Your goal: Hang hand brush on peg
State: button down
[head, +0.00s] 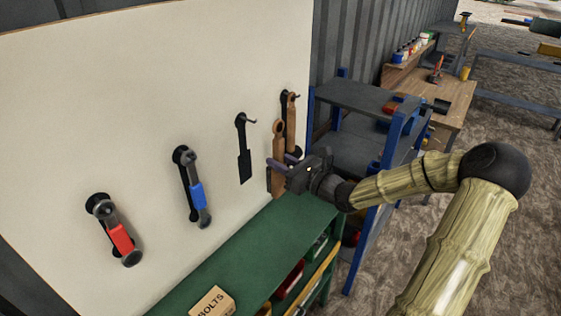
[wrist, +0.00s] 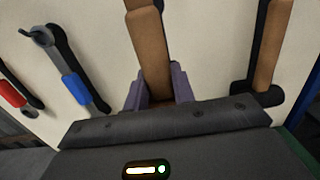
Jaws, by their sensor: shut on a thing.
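The hand brush (head: 278,150) is wooden brown, with a rounded top that has a hole. It stands roughly upright in front of the white board, in the grip of my gripper (head: 279,172). In the wrist view the brush (wrist: 151,45) rises from between the purple fingers of my gripper (wrist: 160,90); its lower part is hidden. An empty peg (head: 252,120) sticks out of the board at the top of a bare black tool outline (head: 244,153), left of the brush. The brush appears apart from this peg.
A wooden-handled tool (head: 291,115) hangs just right of the brush, close to it. A blue-handled wrench (head: 196,193) and a red-handled tool (head: 121,238) hang to the left. A green bench (head: 245,262) with a bolts box (head: 212,303) stands below. A blue-framed shelf (head: 350,97) is at right.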

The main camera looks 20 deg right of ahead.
aim_at(243, 149)
jog(key=shift+w+a, duration=0.1)
jog(key=shift+f+b+x, duration=0.2)
jog(key=shift+b+x, duration=0.25)
jog(key=shift+x, duration=0.95)
jog(key=shift+f+b+x, duration=0.2)
jog(key=shift+b+x, duration=0.25)
jog(key=shift+x, duration=0.95)
jog(key=shift+f+b+x, duration=0.25)
jog(key=shift+b+x, duration=0.2)
jog(key=shift+x, duration=0.95)
jog(key=shift+w+a+f+b, duration=0.4)
jog(key=shift+w+f+b, duration=0.15)
jog(key=shift+f, duration=0.05)
jog(key=c, duration=1.1)
grip_release()
